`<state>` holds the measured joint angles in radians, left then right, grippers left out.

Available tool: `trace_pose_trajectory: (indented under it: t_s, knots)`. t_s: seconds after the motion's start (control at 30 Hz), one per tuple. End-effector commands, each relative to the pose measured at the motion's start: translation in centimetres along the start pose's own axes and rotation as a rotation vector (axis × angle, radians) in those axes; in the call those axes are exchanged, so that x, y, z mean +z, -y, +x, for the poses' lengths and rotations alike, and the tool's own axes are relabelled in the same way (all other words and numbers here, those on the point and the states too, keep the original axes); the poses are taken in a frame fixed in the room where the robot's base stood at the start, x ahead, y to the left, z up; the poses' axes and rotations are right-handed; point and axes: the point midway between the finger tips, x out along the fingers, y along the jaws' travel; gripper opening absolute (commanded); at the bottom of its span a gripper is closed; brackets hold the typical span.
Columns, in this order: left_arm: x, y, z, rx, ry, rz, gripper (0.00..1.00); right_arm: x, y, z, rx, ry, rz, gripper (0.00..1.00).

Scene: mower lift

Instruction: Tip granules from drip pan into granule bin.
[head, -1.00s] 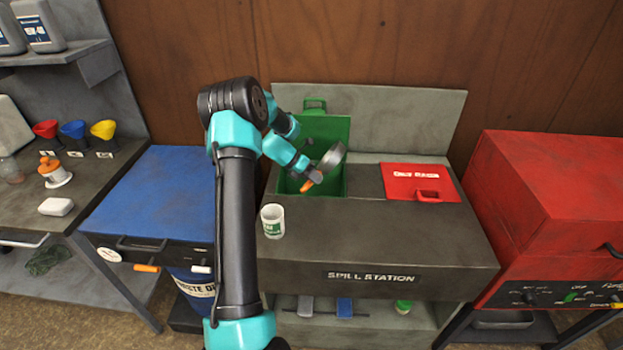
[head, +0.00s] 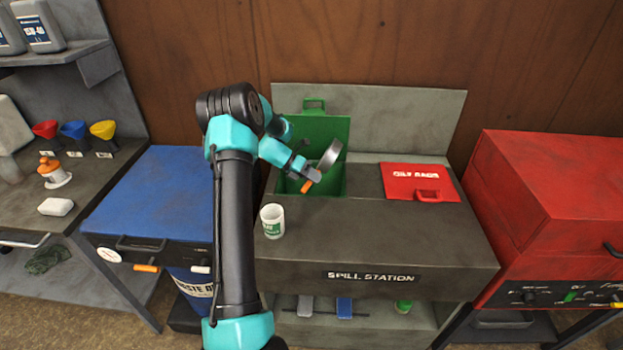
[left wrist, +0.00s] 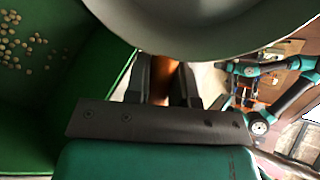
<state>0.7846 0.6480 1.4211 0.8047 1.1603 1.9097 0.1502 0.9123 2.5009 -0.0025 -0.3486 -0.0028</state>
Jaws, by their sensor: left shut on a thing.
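My left gripper (head: 309,176) is shut on the orange handle (head: 307,186) of the grey drip pan (head: 329,154). The pan is tilted steeply, nearly on edge, over the open green granule bin (head: 333,184) in the spill station. In the left wrist view the pan (left wrist: 200,22) fills the top, and the handle (left wrist: 165,75) sits between the fingers (left wrist: 163,88). Pale granules (left wrist: 18,45) lie against the green bin's inside at the left. Whether any granules are still in the pan is hidden. My right gripper is not in view.
The green lid (head: 322,128) stands open behind the bin. A red oily-rags lid (head: 418,183) is shut to the right. A white cup with a green label (head: 272,221) stands in front of the bin. A blue-topped cabinet (head: 160,195) is at the left.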

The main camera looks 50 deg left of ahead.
Motion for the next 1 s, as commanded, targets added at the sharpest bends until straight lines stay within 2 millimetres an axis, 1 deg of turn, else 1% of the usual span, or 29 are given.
trace_pose_trajectory:
  t_s: [1.0]
  knots:
    - [0.20,0.06,-0.01,-0.121,0.066,-0.013,0.00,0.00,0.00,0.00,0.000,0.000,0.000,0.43]
